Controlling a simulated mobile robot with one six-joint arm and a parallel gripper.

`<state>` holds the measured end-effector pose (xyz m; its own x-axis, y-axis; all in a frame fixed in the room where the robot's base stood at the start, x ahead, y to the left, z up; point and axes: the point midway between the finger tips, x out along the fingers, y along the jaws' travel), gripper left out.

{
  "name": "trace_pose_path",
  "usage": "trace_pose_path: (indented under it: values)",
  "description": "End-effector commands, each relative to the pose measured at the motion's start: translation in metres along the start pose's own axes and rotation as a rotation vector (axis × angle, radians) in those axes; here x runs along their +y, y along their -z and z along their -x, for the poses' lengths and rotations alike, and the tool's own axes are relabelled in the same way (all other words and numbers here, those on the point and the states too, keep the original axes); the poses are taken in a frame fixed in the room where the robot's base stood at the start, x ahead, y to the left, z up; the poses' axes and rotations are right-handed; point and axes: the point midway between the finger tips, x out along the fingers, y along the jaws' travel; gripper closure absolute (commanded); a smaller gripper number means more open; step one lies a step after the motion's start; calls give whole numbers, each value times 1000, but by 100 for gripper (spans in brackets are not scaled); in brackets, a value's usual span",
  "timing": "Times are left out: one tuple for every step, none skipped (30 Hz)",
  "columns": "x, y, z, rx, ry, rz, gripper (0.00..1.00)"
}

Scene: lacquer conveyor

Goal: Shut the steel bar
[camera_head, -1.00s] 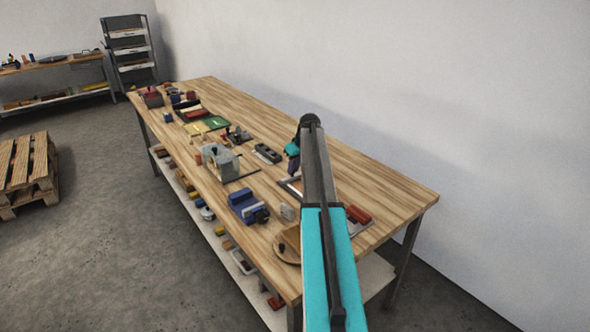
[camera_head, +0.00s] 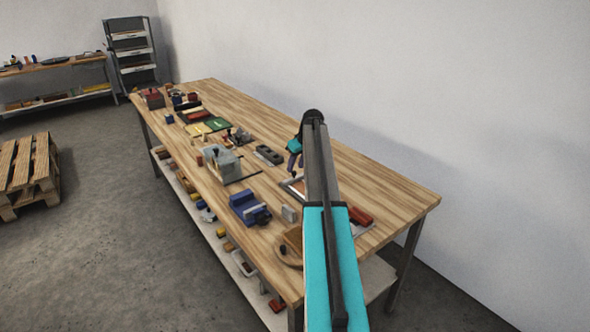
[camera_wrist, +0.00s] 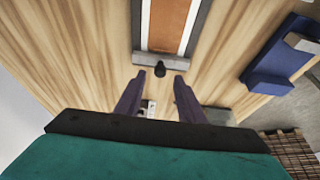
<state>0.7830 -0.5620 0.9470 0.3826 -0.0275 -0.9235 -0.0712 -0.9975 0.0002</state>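In the wrist view, a grey metal bar (camera_wrist: 175,62) crosses the near end of a flat fixture with an orange-brown panel (camera_wrist: 170,22) between grey side rails. It looks like the steel bar, but I cannot be sure. A small black knob (camera_wrist: 159,69) stands at its middle. My gripper (camera_wrist: 159,79) is open, its two purple fingers apart, with the knob showing between and just past the tips. I see nothing held. In the head view my gripper (camera_head: 294,156) is over the bench beside the pale-framed fixture (camera_head: 292,187), partly hidden by my arm.
The wooden bench (camera_head: 370,190) carries a blue vise-like block (camera_head: 246,205), also in the wrist view (camera_wrist: 275,65), a grey machine block (camera_head: 220,165), a dark slotted block (camera_head: 268,154) and red pieces (camera_head: 360,216). A wall stands behind.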

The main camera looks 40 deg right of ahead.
Motion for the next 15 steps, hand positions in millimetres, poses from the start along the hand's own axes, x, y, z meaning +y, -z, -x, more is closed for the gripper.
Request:
trace_pose_path:
  values:
    - [0,-1,6,1,-1,0,65]
    - [0,-1,10,1,-1,-1,65]
    - [0,-1,16,2,-2,-1,65]
    - [0,-1,20,2,-2,-1,65]
    - [0,-1,25,2,-1,-1,65]
    - [0,-1,30,2,-1,-1,65]
    - [0,-1,35,2,-1,-1,65]
    - [0,-1,39,3,-2,-1,65]
    - [0,0,45,3,-1,-1,65]
    - [0,-1,50,2,-1,0,65]
    - [0,-1,54,2,-1,-1,65]
    - [0,-1,59,3,-1,0,65]
    - [0,0,64,3,-1,0,65]
    - [0,0,68,3,-1,0,65]
    - [0,0,74,3,-1,0,65]
